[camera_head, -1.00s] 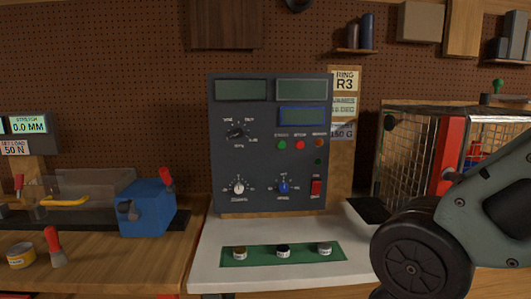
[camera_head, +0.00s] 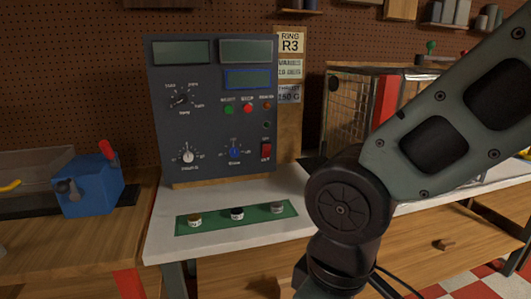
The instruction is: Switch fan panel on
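The fan panel (camera_head: 209,130) is a dark upright control box at the back of a white-topped bench, left of the picture's middle. Its three displays are dark, with no readout that I can make out. A red rocker switch (camera_head: 266,149) sits at its lower right; I cannot tell its position. Green (camera_head: 229,110) and red (camera_head: 248,108) buttons sit below the blue-framed display. A black knob (camera_head: 181,99), a white knob (camera_head: 188,156) and a blue knob (camera_head: 235,153) are on its face. My arm fills the right side; my gripper is not in view.
A green mat (camera_head: 187,229) with three small jars lies on the white bench before the panel. A wire-mesh cage (camera_head: 347,108) with a red post stands to the right, partly behind my arm. A blue clamp block (camera_head: 87,187) is at left.

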